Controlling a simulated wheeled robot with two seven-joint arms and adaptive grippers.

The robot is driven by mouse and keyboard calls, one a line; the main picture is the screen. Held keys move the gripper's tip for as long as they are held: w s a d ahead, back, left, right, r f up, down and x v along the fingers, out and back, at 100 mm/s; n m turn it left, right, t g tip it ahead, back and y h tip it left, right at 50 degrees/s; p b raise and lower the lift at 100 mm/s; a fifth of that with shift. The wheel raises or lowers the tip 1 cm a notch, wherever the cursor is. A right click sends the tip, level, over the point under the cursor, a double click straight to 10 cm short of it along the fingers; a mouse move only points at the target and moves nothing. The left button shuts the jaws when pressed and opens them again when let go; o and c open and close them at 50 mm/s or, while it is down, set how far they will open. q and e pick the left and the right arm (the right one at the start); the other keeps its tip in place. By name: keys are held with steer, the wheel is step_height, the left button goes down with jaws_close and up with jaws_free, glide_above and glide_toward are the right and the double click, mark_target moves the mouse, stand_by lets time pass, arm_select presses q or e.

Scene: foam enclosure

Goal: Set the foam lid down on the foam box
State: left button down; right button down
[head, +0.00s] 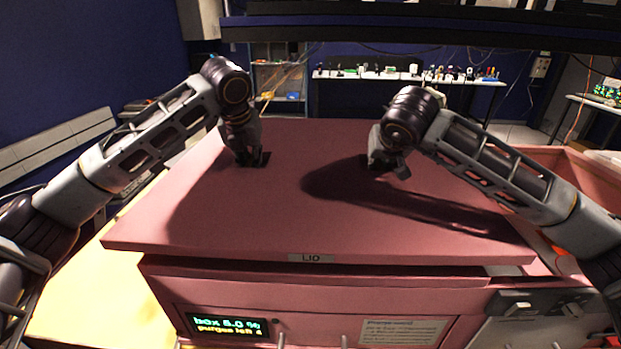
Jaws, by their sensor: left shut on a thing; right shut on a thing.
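The foam lid (290,215) is a wide flat pink slab marked "LID" on its front edge. It lies over the pink foam box (305,290) and hides the box's opening. The lid's front left corner sticks out past the box's left side. A dark shadow band runs under the lid's front edge; I cannot tell whether lid and box touch. My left gripper (252,159) is shut on the lid at a dark spot left of its middle. My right gripper (382,166) is shut on it at a similar spot on the right. Both fingertips are partly hidden.
The box front carries a lit display (229,327) reading "box 5.0 %" and "purges left 4", and a paper label (402,331). A pink open bin (570,170) stands at the right. A yellow surface (85,300) lies at the left. A workbench (410,78) stands far behind.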

arm_select(q)
steer(key=shift+a+f+b, duration=0.15)
steer(key=shift+f+b, duration=0.35)
steer(key=shift+f, duration=0.05)
arm_select(e)
steer(key=shift+d+f, duration=0.15)
steer(key=shift+f, duration=0.4)
arm_select(q)
steer(key=c, duration=1.5)
jaws_free()
steer(key=shift+c, duration=0.2)
arm_select(e)
steer(key=c, duration=1.5)
jaws_free()
steer(key=shift+c, duration=0.2)
arm_select(q)
steer(key=shift+o, duration=0.6)
arm_select(e)
steer(key=shift+o, duration=0.6)
arm_select(q)
steer(key=v, duration=1.2)
